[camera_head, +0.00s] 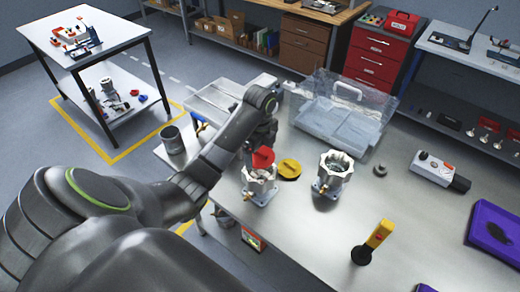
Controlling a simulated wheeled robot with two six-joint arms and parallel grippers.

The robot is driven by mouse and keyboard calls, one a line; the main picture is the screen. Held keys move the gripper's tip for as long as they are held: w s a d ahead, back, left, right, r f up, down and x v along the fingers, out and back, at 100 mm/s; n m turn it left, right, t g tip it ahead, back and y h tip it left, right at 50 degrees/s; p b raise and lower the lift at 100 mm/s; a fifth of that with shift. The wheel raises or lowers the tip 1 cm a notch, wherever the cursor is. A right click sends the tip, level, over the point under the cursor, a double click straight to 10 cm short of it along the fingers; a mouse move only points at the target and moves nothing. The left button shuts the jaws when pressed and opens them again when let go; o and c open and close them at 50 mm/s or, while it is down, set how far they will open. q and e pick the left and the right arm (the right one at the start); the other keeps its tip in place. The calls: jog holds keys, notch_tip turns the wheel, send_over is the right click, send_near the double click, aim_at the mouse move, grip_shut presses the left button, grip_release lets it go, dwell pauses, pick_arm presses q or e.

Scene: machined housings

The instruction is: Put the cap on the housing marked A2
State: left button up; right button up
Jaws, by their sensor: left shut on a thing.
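My left gripper (264,143) is shut on a red cap (263,157), which looks tilted, at the far edge of the left housing (259,187). I cannot tell whether the cap touches that housing's rim. The left housing is a silver, lobed metal body standing upright on the table. A similar housing (333,174) stands to its right with its top open. A round yellow cap (289,169) lies on the table between them. No A2 mark is readable on either housing. My right gripper is not in view.
A clear lidded box (345,112) stands behind the housings. A grey-white device (436,170) and a purple tray (494,233) lie at the right. The table's middle right is mostly clear.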

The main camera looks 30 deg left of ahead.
pick_arm(q)
jog(key=shift+f+b, duration=0.4)
jog(key=shift+f, duration=1)
jog(key=shift+f+b, duration=0.55)
jog(key=shift+f, duration=0.85)
jog(key=o, duration=0.8)
jog(key=shift+o, duration=0.2)
